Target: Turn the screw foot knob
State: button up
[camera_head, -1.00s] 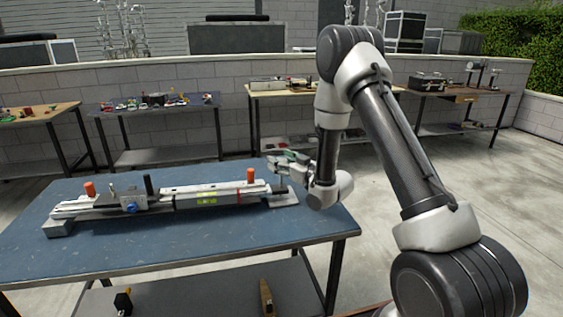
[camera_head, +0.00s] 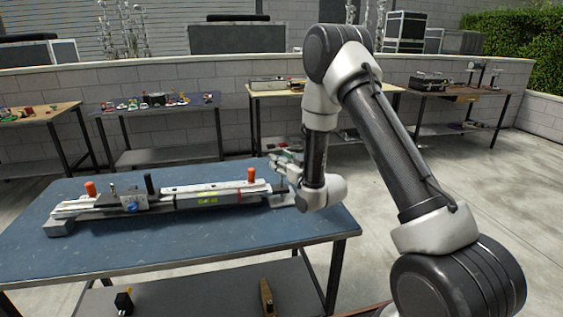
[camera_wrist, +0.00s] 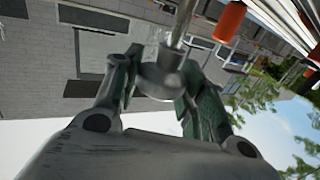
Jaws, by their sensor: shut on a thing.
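The screw foot knob (camera_wrist: 160,79) is a grey round metal piece on a thin metal rod in the wrist view. My gripper (camera_wrist: 158,88) is shut on it, with one dark green finger pad on each side. In the head view my gripper (camera_head: 286,164) is at the right end of a long grey rail device (camera_head: 190,195) lying on the blue table (camera_head: 200,245). The knob is too small and too covered by the fingers to make out clearly there.
The device carries two orange knobs (camera_head: 90,188), a black upright handle (camera_head: 149,185) and a blue knob (camera_head: 132,207). An orange knob also shows close to my gripper in the wrist view (camera_wrist: 229,22). The table's front is clear. Other workbenches stand along the wall behind.

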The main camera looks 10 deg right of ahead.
jog(key=m+h, duration=0.2)
jog(key=h, duration=0.1)
jog(key=m+t+h, duration=0.1)
jog(key=h, duration=0.1)
jog(key=shift+a+m+h, duration=0.15)
jog(key=shift+m+h, duration=1.45)
jog(key=shift+h, duration=0.7)
jog(key=o, duration=1)
jog(key=s, duration=0.4)
jog(key=s+a, duration=0.1)
jog(key=s, duration=0.6)
jog(key=shift+s+a, duration=0.4)
